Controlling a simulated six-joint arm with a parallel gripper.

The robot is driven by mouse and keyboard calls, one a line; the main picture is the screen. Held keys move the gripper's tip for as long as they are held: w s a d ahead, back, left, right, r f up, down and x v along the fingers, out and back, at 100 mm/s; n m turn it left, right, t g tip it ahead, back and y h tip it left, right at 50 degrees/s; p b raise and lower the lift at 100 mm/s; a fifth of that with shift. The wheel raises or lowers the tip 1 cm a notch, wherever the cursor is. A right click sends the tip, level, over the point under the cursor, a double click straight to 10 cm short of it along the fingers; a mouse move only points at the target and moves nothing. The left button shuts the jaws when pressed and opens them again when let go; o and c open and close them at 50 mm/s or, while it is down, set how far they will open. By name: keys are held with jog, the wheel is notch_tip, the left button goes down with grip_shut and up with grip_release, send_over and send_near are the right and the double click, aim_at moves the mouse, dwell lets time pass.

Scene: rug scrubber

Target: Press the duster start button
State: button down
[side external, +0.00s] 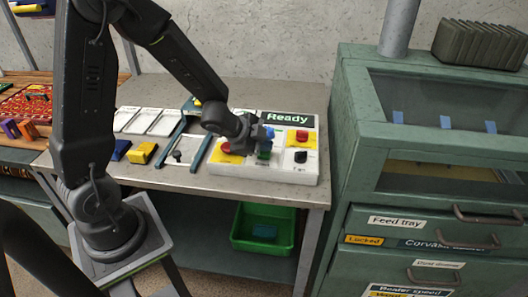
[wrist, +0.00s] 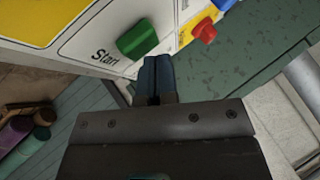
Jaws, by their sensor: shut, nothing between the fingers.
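A green button (wrist: 138,38) marked "Start" stands out from a white panel face in the wrist view. In the side view a green piece (side external: 264,153) shows on the control box (side external: 292,176), partly covered by my gripper (side external: 263,143). My gripper's dark blue fingers (wrist: 157,62) are together and empty. In the wrist view their tips lie just beside the green button, on its lower right. I cannot tell whether they touch it. The word "duster" is not readable in either view.
A red button (wrist: 204,30) on yellow is close to the fingers' right. The box also carries a red button (side external: 225,146), a black knob (side external: 300,156) and a "Ready" sign (side external: 287,118). A green cabinet (side external: 343,150) stands to the right. Yellow (side external: 142,153) and blue blocks lie left.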

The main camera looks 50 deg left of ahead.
aim_at(264, 154)
jog(key=shift+f, duration=0.45)
jog(key=shift+r, duration=0.15)
dwell(0.4)
jog(key=shift+r, duration=0.85)
jog(key=shift+r, duration=2.5)
